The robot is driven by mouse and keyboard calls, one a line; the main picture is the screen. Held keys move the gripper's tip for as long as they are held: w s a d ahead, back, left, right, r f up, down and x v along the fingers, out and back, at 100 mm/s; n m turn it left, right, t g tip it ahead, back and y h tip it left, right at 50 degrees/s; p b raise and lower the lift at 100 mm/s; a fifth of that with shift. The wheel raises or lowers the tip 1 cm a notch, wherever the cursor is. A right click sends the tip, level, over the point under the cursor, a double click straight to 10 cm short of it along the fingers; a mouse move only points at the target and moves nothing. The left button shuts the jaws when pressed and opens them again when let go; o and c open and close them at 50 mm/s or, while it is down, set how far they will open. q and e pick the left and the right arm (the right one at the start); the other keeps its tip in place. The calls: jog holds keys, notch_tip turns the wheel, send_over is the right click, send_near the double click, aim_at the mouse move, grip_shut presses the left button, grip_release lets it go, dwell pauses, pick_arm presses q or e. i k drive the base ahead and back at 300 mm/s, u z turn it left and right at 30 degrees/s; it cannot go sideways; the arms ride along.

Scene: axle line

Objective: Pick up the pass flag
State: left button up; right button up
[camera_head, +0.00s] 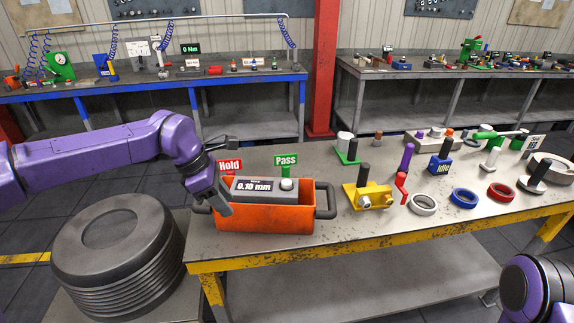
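The pass flag (286,160) is a green sign lettered "Pass" on a short post with a pale base. It stands upright at the back of the orange bin (265,220), behind the grey gauge box reading "0.10 mm" (254,186). A red hold flag (229,166) stands to its left. My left gripper (222,205) points down at the bin's left end, left of the pass flag and apart from it. Its fingers are seen edge-on, so their opening is unclear. My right arm (535,288) shows only at the lower right corner; its gripper is out of frame.
The grey table with a yellow edge (390,240) holds a yellow fixture (368,197), a red lever part (401,188), several rings and coloured stands right of the bin. A stack of grey discs (115,245) stands on the left. Workbenches line the back.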

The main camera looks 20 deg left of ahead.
aim_at(286, 160)
jog(key=i, duration=1.15)
jog(key=z, duration=0.05)
